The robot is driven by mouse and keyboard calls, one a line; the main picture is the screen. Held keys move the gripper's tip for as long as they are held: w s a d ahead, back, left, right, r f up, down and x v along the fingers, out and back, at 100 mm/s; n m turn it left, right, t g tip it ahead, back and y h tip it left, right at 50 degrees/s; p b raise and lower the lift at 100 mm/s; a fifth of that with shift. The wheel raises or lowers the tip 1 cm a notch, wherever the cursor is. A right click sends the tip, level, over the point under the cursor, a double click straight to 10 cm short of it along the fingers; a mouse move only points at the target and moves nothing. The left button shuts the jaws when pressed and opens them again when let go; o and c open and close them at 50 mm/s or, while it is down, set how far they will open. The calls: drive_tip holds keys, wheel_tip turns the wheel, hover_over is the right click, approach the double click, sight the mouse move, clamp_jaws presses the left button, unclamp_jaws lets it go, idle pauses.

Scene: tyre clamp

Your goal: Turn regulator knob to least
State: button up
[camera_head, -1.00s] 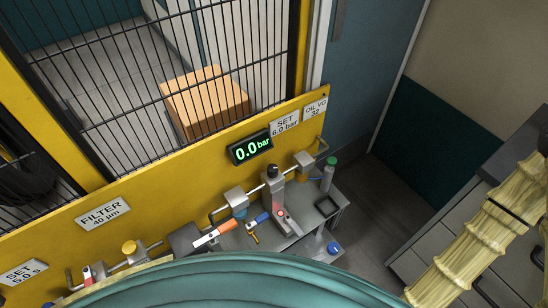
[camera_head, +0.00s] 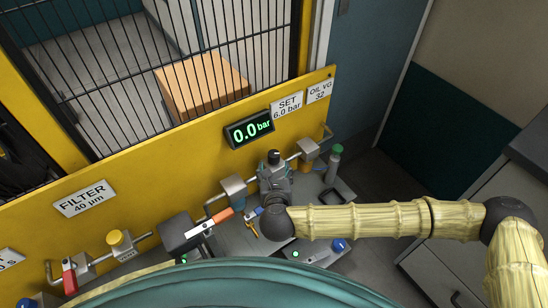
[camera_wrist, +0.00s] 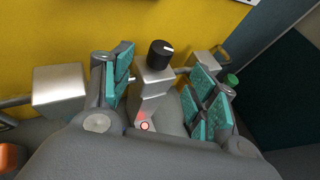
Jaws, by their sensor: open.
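The regulator knob (camera_head: 274,155) is a black cap on top of the regulator in the head view. In the wrist view the knob (camera_wrist: 161,53) shows a white mark on its top, toward the right. The metal regulator body (camera_wrist: 152,84) is below it. My gripper (camera_wrist: 163,96) is open, with teal pads left and right of the regulator body and a gap to the knob, which is farther off. In the head view my gripper (camera_head: 275,182) covers much of the regulator. The pressure display (camera_head: 249,130) reads 0.0 bar.
A yellow panel (camera_head: 150,175) with a "SET 6.0 bar" label (camera_head: 287,104) stands behind. Pipes run both ways from the regulator. Open floor lies farther right.

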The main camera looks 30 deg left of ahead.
sight(274, 156)
drive_tip(key=shift+m, duration=0.3)
drive_tip(key=x, duration=1.1)
drive_tip(key=shift+w+r, duration=0.2)
drive_tip(key=shift+r, duration=0.05)
drive_tip(key=c, duration=1)
